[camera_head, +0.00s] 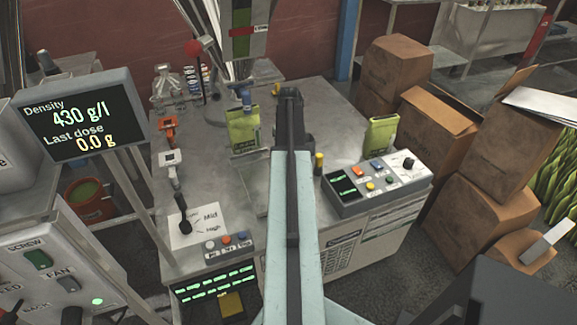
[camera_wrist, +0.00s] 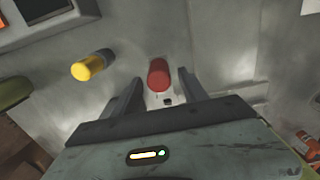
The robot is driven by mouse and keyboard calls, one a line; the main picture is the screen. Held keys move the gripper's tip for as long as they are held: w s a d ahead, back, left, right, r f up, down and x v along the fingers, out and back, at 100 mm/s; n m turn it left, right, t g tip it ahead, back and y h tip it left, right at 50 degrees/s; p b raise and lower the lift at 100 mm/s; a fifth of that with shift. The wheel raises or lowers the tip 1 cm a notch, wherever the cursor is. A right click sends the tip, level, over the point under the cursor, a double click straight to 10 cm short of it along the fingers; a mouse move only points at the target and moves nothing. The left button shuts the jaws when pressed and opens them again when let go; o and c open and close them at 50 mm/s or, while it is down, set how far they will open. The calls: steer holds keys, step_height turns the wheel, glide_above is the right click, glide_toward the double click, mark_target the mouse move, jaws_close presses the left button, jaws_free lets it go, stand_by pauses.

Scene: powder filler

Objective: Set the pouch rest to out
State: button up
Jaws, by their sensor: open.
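A red knob (camera_wrist: 158,74) stands on the grey machine top between the two fingers of my gripper (camera_wrist: 156,82) in the wrist view. The fingers are apart on either side of it, and I see no clear contact. In the head view my gripper (camera_head: 291,97) is seen from behind over the machine top; its fingertips and the red knob are hidden by my arm. A green pouch (camera_head: 243,131) stands upright left of my gripper. I cannot tell which part is the pouch rest or how it is set.
A yellow knob (camera_head: 319,162) stands right of my arm; it also shows in the wrist view (camera_wrist: 93,65). A control box (camera_head: 375,183) and a second green pouch (camera_head: 381,134) are to the right. A lever (camera_head: 183,212) and density display (camera_head: 74,117) are left. Cardboard boxes (camera_head: 430,140) stand right.

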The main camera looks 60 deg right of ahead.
step_height(320, 180, down, 4)
steer(key=shift+r+b, duration=0.1)
steer(key=shift+b, duration=1.15)
steer(key=shift+r, duration=0.1)
jaws_close()
